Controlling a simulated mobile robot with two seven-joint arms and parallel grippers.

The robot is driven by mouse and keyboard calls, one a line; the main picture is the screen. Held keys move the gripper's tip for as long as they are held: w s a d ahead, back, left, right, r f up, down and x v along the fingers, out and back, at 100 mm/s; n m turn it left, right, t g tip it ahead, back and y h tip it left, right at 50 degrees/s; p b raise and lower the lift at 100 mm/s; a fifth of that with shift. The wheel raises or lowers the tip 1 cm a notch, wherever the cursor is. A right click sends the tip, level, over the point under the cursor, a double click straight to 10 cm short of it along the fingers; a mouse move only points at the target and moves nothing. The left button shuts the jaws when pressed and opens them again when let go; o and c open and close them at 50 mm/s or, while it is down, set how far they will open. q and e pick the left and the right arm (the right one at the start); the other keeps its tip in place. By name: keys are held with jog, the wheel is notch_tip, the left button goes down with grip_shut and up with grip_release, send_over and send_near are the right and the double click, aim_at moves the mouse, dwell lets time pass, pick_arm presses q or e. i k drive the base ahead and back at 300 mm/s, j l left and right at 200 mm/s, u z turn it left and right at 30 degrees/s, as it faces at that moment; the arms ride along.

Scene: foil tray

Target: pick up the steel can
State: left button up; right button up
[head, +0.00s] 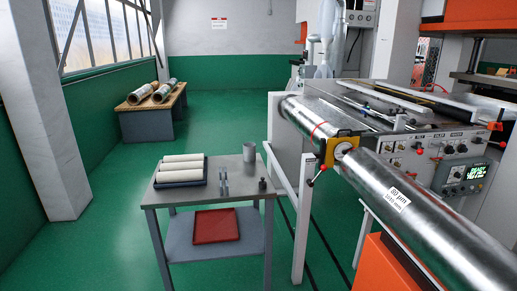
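The steel can (249,152) is a small grey metal cylinder. It stands upright near the back right corner of the grey metal table (196,202) in the head view. Nothing touches it from the side, and its full visible side is unobstructed. Neither of my grippers shows in this view.
On the tabletop, a dark tray (180,184) holds cream rolls, beside small upright grey pieces (223,184) and a small dark object (262,184). A red tray (216,226) lies on the lower shelf. A machine with large foil rolls (425,215) stands right.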

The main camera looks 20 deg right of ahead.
aim_at(249, 148)
jog(key=i+z, duration=0.3)
jog(key=i, duration=0.3)
jog(key=i+j+z, duration=0.15)
jog(key=i+z, duration=0.15)
jog(key=i, duration=0.3)
jog(key=i+l+u, duration=0.35)
jog(key=i, duration=0.35)
jog(key=i+l+u, duration=0.35)
jog(key=i+l, duration=0.3)
jog(key=l, duration=0.15)
